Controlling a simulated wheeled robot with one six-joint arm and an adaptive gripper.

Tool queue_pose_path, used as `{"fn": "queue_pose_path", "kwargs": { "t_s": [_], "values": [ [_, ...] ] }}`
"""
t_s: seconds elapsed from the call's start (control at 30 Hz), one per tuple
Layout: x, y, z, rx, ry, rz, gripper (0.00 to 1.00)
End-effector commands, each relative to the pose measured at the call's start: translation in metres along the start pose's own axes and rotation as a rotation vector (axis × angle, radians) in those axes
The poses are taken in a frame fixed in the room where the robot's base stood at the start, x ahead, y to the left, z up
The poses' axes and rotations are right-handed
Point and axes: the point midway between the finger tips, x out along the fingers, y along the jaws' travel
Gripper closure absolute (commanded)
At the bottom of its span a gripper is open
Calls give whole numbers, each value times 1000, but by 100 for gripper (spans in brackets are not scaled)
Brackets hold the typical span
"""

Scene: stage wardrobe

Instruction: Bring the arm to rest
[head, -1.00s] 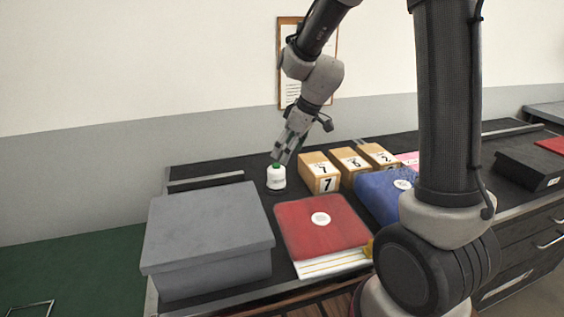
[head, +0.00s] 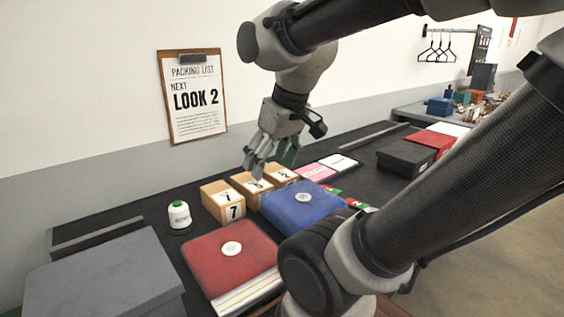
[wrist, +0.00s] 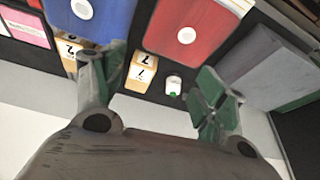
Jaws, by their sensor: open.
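My gripper (head: 272,158) is open and empty in the head view, pointing down above the wooden number blocks, on a bent arm. In the wrist view its two fingers (wrist: 158,88) stand wide apart. Between and beyond them show the block marked 7 (wrist: 141,73) and a white spool with a green top (wrist: 173,85). In the head view the block marked 7 (head: 222,203) stands left of two more blocks, partly behind my fingers. The white spool (head: 179,216) stands upright on the dark counter, left of the blocks.
A red folded garment (head: 215,262), a blue one (head: 285,212) and a grey box (head: 110,275) lie on the counter (head: 150,207). A clipboard (head: 193,95) reading "LOOK 2" hangs on the wall. A black box (head: 407,155) stands farther right.

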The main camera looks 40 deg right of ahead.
Motion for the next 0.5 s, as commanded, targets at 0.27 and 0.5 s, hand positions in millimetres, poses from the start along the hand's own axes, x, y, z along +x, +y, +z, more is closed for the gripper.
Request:
{"fn": "queue_pose_path", "kwargs": {
  "t_s": [0.27,0.5],
  "values": [
    [-9,9,26,88,9,41,28],
    [-9,8,25,86,9,39,28]
  ]
}}
